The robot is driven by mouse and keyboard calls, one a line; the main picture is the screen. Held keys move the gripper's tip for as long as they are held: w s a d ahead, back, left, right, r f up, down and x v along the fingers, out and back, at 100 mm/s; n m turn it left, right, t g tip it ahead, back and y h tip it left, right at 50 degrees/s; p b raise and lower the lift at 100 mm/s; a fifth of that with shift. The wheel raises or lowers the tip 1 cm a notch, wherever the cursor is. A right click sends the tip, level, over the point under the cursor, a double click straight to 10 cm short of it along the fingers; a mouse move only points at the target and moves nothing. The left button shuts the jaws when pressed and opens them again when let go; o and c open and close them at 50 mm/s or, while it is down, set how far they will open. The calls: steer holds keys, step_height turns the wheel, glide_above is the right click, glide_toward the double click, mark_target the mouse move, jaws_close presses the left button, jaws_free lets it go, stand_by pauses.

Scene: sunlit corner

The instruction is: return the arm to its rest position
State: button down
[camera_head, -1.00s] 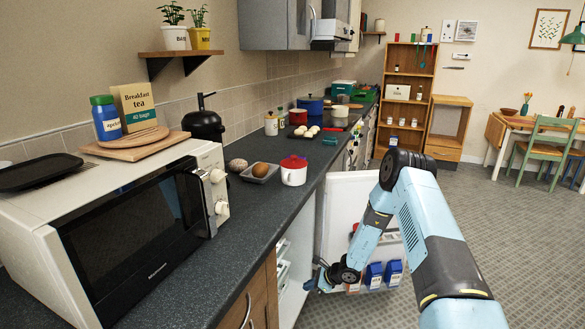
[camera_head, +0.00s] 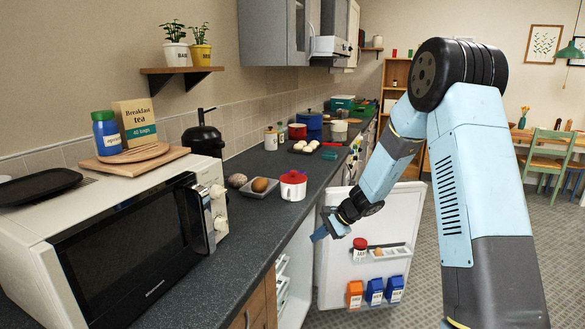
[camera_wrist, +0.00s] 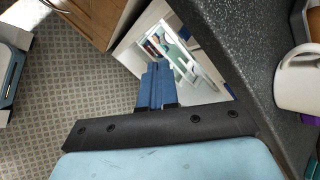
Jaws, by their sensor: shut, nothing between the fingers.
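My arm rises from the lower right of the head view, bends at a high black elbow joint and slopes down to the left. My gripper (camera_head: 320,235) hangs in front of the open white fridge door, just off the counter's edge. In the wrist view my gripper (camera_wrist: 156,75) shows as two blue fingers pressed together with nothing between them. The fingertips point toward the open fridge, above the floor.
The fridge door (camera_head: 335,285) stands open, with a red-lidded jar (camera_head: 360,250) and several cartons on its shelves. Patterned floor (camera_head: 415,290) lies beyond the door.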

steer(key=s+d+r+n+h, duration=0.1)
steer(key=s+d+r+n, duration=0.2)
steer(key=s+r, duration=0.6)
steer(key=s+d+r+n+h, duration=0.25)
steer(key=s+r, duration=0.45)
steer(key=r, duration=0.4)
steer(key=s+d+r+n+t+h, duration=0.1)
steer(key=s+d+r, duration=0.1)
steer(key=s, duration=0.5)
steer(key=s+d+r+n+t+h, duration=0.1)
steer(key=s+d+r+n+h, duration=0.1)
steer(key=s, duration=0.5)
steer(key=s+d+r+n+t+h, duration=0.1)
steer(key=s+d+r+n, duration=0.1)
steer(key=s+d, duration=0.3)
steer(key=shift+s+d+r, duration=0.35)
steer(key=shift+s+r, duration=0.5)
steer(key=shift+s, duration=0.4)
